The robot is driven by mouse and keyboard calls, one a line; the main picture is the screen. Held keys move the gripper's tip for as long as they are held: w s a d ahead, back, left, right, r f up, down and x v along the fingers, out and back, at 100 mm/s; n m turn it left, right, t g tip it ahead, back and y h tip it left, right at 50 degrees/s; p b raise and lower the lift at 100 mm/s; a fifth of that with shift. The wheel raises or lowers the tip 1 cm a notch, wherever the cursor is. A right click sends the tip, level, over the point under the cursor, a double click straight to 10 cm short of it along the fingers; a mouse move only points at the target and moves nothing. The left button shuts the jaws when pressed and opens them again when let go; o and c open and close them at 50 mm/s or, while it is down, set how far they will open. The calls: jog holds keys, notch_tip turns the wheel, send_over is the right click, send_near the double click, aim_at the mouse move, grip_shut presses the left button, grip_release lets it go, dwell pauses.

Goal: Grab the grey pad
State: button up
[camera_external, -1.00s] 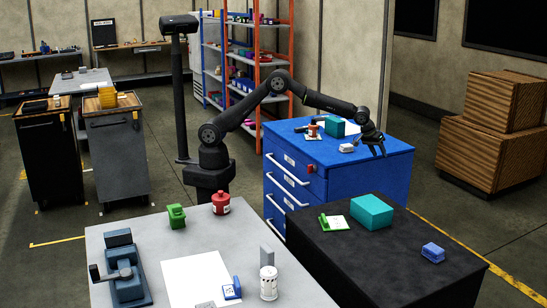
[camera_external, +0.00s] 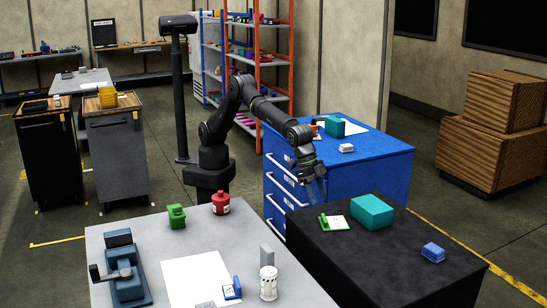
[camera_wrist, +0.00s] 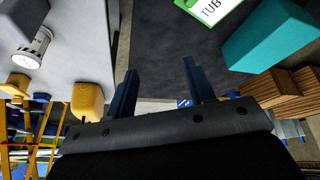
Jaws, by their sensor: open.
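A grey upright slab (camera_external: 267,257) stands on the light table beside the white canister (camera_external: 268,283). A second flat grey piece (camera_external: 206,304) shows at the bottom edge of the external view, partly cut off. I cannot tell for sure which of them is the grey pad. My gripper (camera_external: 317,188) hangs over the gap between the light table and the blue cabinet, apart from both grey pieces. In the wrist view its two fingers (camera_wrist: 159,68) are spread with nothing between them. The white canister (camera_wrist: 33,47) shows at upper left there.
The light table (camera_external: 130,222) also holds a blue vise (camera_external: 125,275), green block (camera_external: 176,216), red jar (camera_external: 221,203) and white sheet (camera_external: 195,275). The black-topped cabinet (camera_external: 350,260) holds a teal box (camera_external: 371,212) and blue block (camera_external: 433,252). The blue cabinet (camera_external: 385,165) stands behind.

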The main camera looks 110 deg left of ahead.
aim_at(265, 245)
jog(key=s+d+r+m+g+h, duration=0.15)
jog(key=s+d+m, duration=0.35)
jog(key=s+d, duration=1.1)
jog(key=shift+t, duration=0.25)
jog(key=x, duration=1.7)
jog(key=shift+w+a, duration=0.2)
jog(key=shift+a, duration=0.05)
jog(key=shift+r, duration=0.1)
jog(key=shift+c, duration=0.2)
grip_shut()
